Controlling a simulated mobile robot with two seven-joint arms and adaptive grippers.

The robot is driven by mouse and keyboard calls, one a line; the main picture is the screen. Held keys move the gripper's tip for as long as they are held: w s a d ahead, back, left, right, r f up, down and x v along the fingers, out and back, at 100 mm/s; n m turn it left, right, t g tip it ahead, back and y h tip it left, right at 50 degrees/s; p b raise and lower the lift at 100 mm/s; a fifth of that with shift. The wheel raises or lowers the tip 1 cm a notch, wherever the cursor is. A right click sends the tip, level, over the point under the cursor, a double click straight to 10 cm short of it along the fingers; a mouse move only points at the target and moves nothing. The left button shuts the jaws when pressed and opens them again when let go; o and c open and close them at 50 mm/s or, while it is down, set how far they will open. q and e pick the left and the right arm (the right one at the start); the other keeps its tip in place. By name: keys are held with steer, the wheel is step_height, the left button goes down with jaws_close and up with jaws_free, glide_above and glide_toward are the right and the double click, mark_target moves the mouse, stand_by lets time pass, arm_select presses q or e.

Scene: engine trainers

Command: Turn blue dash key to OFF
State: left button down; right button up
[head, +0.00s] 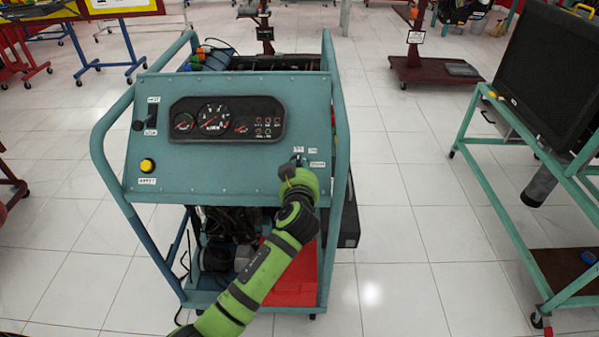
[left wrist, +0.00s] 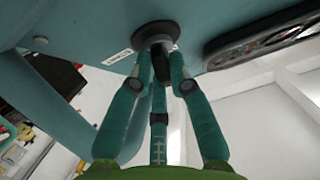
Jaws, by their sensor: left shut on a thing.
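The blue dash panel (head: 210,172) tops a tubular-framed engine trainer in the head view. My left gripper (head: 288,174) is at the lower right of this panel, over the key switch. In the left wrist view, the round dark switch base (left wrist: 157,34) sits on the blue panel. The tips of my left gripper (left wrist: 160,62) close together right at the key there. The key itself is mostly hidden between the fingers, so its turned position cannot be read. Small white labels (head: 316,164) sit beside the switch. My right gripper is not in view.
The gauge cluster (head: 227,119) is left of the switch. A yellow button (head: 147,165) and a black lever (head: 139,122) are at the panel's left.

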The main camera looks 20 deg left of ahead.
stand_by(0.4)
arm_select(q)
steer(key=c, duration=1.1)
jaws_free()
steer(key=shift+c, duration=0.2)
steer(key=v, duration=1.2)
